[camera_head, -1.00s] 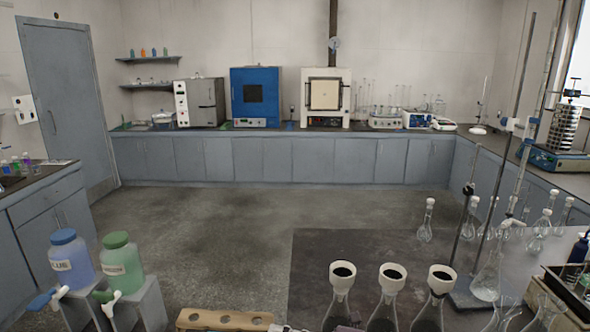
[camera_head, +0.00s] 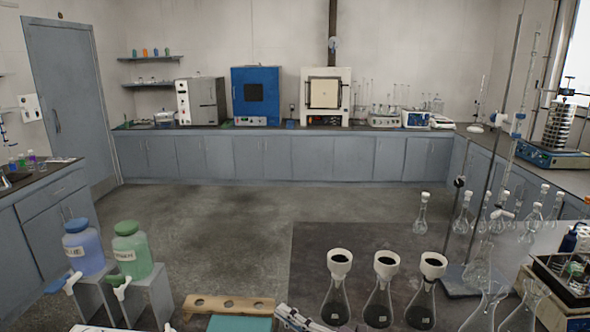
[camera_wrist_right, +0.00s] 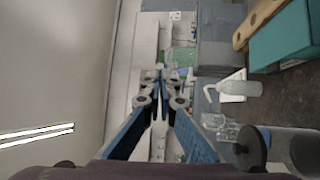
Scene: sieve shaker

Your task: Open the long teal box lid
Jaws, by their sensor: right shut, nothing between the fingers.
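The teal box (camera_head: 240,323) shows only as a flat teal strip at the bottom edge of the head view, just below the wooden rack; most of it is cut off. In the right wrist view the teal box (camera_wrist_right: 288,38) is at the upper right, with its lid on as far as I can tell. My right gripper (camera_head: 284,312) shows partly at the bottom of the head view, just right of the teal strip. In the wrist view its fingers (camera_wrist_right: 160,86) are together and empty, apart from the box. My left gripper is out of view.
A wooden rack with holes (camera_head: 232,304) lies beyond the box. Blue (camera_head: 84,250) and green (camera_head: 132,252) jugs stand on stands at the left. Flasks with black-filled funnels (camera_head: 380,290) stand close on the right. A white bottle (camera_wrist_right: 240,88) shows in the wrist view.

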